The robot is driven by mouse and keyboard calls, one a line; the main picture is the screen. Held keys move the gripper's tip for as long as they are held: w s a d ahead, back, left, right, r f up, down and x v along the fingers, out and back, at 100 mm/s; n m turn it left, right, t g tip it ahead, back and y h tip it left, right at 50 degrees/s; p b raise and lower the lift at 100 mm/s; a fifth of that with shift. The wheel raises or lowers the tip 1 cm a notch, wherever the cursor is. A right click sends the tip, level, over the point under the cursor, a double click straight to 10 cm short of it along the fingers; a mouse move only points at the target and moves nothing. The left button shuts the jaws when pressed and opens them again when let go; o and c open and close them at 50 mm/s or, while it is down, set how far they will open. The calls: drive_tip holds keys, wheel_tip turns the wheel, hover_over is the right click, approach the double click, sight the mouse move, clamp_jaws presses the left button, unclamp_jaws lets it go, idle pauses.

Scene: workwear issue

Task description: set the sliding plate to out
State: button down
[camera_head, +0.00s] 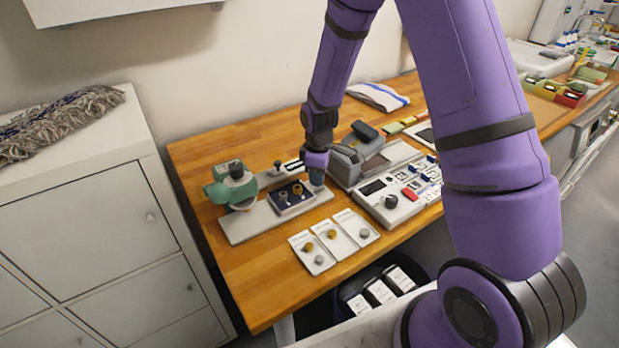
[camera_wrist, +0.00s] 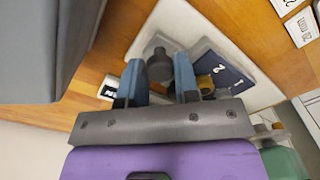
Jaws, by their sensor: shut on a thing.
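In the wrist view the plate (camera_wrist: 238,82) shows the numerals 1 and 2, with a brass piece partly hidden behind a finger. My gripper (camera_head: 317,180) is at the plate's right end, pointing down. In the wrist view my gripper (camera_wrist: 160,72) has its blue fingers on either side of a grey round knob (camera_wrist: 158,50), shut on it. A small label (camera_wrist: 109,90) beside the left finger is partly hidden and unreadable.
A grey machine (camera_head: 345,165) stands close to the right of my gripper, and fills the wrist view's upper left. A control box (camera_head: 390,200) stands farther right. Several white cards (camera_head: 335,240) with small parts lie in front. The bench's front left is clear.

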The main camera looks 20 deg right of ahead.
drive_tip(key=shift+d, duration=0.25)
drive_tip(key=c, duration=0.9)
unclamp_jaws()
drive_tip(key=shift+d, duration=0.1)
drive_tip(key=shift+o, duration=0.2)
drive_tip(key=shift+r, duration=0.1)
wheel_tip(320, 180, up, 11)
